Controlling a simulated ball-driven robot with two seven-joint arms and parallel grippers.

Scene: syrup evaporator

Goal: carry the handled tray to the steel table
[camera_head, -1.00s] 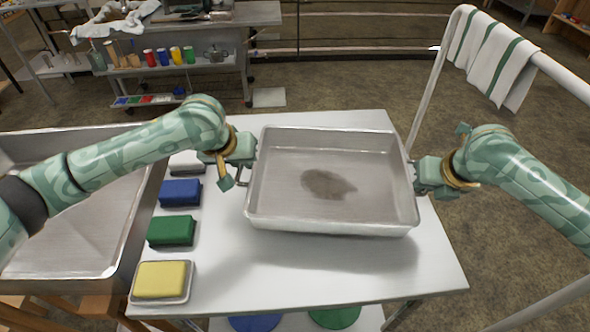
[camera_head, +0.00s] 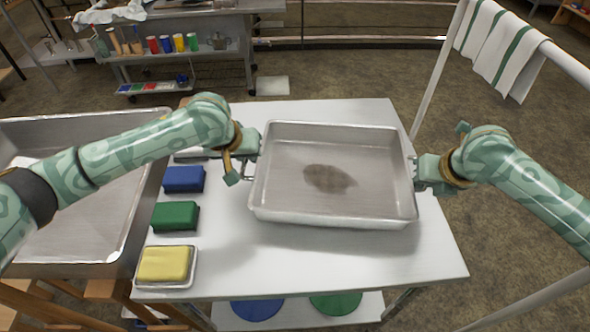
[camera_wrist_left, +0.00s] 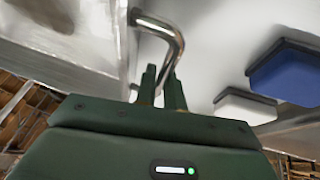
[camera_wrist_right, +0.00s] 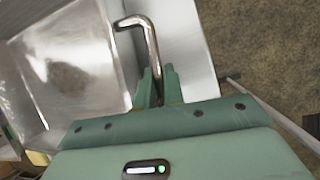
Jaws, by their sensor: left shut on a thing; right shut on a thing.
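The handled tray (camera_head: 285,205) is a shallow rectangular metal pan with a dark brown stain on its floor. It is level, over the white-grey steel table (camera_head: 400,265); I cannot tell whether it touches the tabletop. My left gripper (camera_head: 249,163) is shut on the tray's left handle, a bent metal bar that shows in the left wrist view (camera_wrist_left: 160,40). My right gripper (camera_head: 420,174) is shut on the right handle, whose bar shows in the right wrist view (camera_wrist_right: 150,42).
Blue (camera_head: 183,179), green (camera_head: 175,215) and yellow (camera_head: 165,264) blocks line the table's left side. A large metal basin (camera_head: 125,240) stands at left. A rail with a striped towel (camera_head: 497,45) is at right. The table's front is clear.

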